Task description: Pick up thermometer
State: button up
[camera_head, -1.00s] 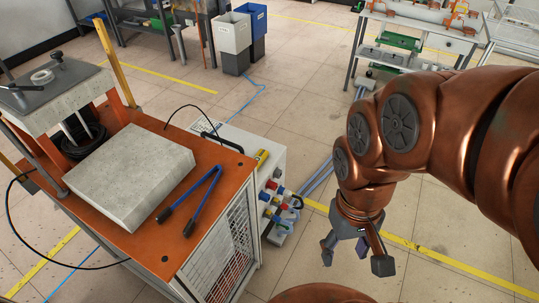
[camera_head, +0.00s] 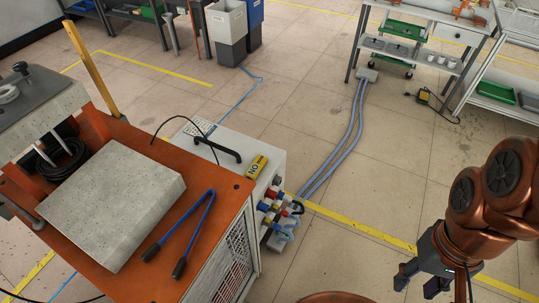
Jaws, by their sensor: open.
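I cannot clearly tell which thing is the thermometer. A small yellow and black device (camera_head: 424,95) with a dark cable is by the lower shelf of the workbench at upper right. It is too small to identify for sure. A yellow block marked "NO" (camera_head: 256,166) is on the white cabinet. My gripper (camera_head: 418,284) is at lower right, open and empty, with its fingers spread above the floor. It is far from the yellow device and well to the right of the orange cart.
Grey hoses (camera_head: 345,140) cross the floor toward a workbench (camera_head: 405,50).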

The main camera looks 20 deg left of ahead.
aim_at(257, 166)
jog(key=u, duration=0.05)
jog(key=i, duration=1.35)
jog(key=u, duration=2.7)
